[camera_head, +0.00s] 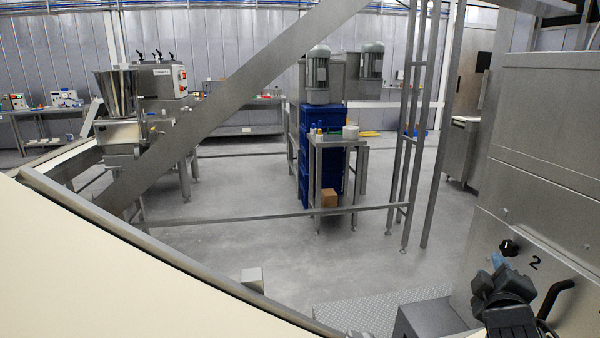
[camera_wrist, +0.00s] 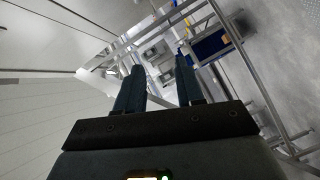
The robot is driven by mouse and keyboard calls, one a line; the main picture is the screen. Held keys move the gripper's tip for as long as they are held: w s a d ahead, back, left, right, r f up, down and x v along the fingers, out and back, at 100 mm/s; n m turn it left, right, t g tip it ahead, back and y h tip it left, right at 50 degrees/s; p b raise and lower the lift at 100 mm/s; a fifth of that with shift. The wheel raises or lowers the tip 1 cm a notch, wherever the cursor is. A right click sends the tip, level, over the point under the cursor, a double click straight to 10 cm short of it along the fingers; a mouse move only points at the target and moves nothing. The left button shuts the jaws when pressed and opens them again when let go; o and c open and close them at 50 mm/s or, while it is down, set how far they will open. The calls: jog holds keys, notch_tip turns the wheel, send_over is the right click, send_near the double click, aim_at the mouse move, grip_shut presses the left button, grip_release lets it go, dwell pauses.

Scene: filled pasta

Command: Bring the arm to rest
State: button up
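My gripper (camera_head: 497,262) shows at the lower right of the head view, dark with a bluish tip, in front of a steel machine panel. In the wrist view my gripper (camera_wrist: 159,64) has its two dark blue fingers apart, with nothing held between them. The wrist view is tilted and looks past the fingers into the room. Most of my arm lies outside the head view.
The steel machine (camera_head: 545,180) at right carries a black knob (camera_head: 508,247) marked 2 and a black handle (camera_head: 556,297) close to my gripper. A cream belt (camera_head: 90,270) fills the lower left. A steel table (camera_head: 338,143) stands mid-room; open grey floor lies around it.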

jog(key=s+a+f+m+y, duration=0.1)
jog(key=s+a+f+y, duration=0.1)
jog(key=s+a+f, duration=0.35)
jog(key=s+a+f+y, duration=0.2)
jog(key=s+a, duration=0.1)
jog(key=s, duration=0.6)
jog(key=s+a+f+m+y, duration=0.1)
jog(key=s+a+f, duration=0.3)
jog(key=s, duration=0.3)
jog(key=s+a+r+m+y, duration=0.1)
jog(key=s+a+r+m, duration=0.1)
jog(key=s, duration=0.5)
jog(key=s+a+r+m+y, duration=0.1)
jog(key=s+a+r, duration=0.1)
jog(key=s, duration=0.6)
jog(key=s+a+r+m+y, duration=0.1)
jog(key=s+a+r+m, duration=0.1)
jog(key=s, duration=0.6)
jog(key=shift+s+a+r+m+t+y+b, duration=0.3)
jog(key=shift+a+r, duration=0.25)
jog(key=shift+r, duration=0.2)
